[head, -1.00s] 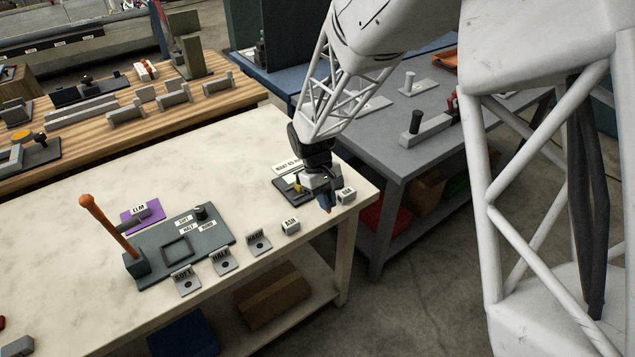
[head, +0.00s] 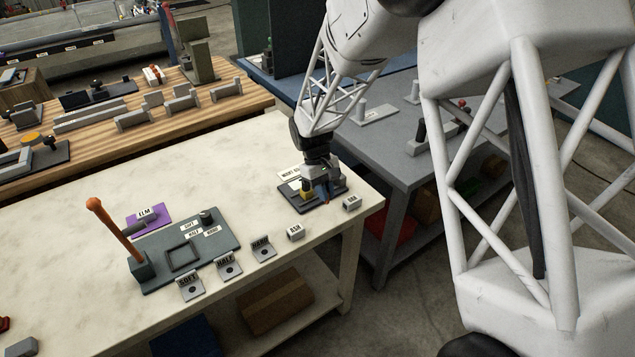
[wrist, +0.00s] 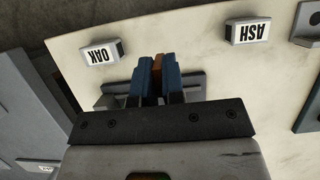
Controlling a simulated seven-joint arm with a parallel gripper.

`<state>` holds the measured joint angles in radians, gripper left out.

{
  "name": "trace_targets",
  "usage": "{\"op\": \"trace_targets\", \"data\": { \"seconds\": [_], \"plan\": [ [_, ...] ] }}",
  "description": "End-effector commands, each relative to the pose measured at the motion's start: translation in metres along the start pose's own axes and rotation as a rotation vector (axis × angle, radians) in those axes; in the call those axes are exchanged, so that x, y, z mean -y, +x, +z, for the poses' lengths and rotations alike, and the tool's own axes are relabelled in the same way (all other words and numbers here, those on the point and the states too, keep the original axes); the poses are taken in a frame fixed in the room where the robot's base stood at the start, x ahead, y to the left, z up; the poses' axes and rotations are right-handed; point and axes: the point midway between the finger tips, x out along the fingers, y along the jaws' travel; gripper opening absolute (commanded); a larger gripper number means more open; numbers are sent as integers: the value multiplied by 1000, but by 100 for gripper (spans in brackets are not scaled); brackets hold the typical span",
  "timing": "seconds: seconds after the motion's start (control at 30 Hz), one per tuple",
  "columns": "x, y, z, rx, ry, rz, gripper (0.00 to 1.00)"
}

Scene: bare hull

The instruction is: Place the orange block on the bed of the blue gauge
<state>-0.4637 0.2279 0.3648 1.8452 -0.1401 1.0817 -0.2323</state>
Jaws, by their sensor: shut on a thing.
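My gripper (head: 324,193) is shut on the orange block (wrist: 158,68). In the wrist view the block is a narrow orange-brown strip between two blue fingers; the fingers hide most of it.
Small blocks labelled OAK (head: 352,203) and ASH (head: 296,233) stand near the table's front edge. A grey-green fixture (head: 215,240) with an orange lever (head: 112,228) is further left.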

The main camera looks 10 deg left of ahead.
Motion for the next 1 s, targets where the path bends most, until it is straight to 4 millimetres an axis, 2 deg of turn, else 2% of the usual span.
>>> {"op": "trace_targets", "data": {
  "seconds": [0.6, 0.8, 1.0],
  "plan": [
    [-29, -21, -72, -1, 0, 0, 0],
    [-32, -24, -81, 0, 0, 0, 0],
    [-33, -25, -82, 0, 0, 0, 0]
  ]
}}
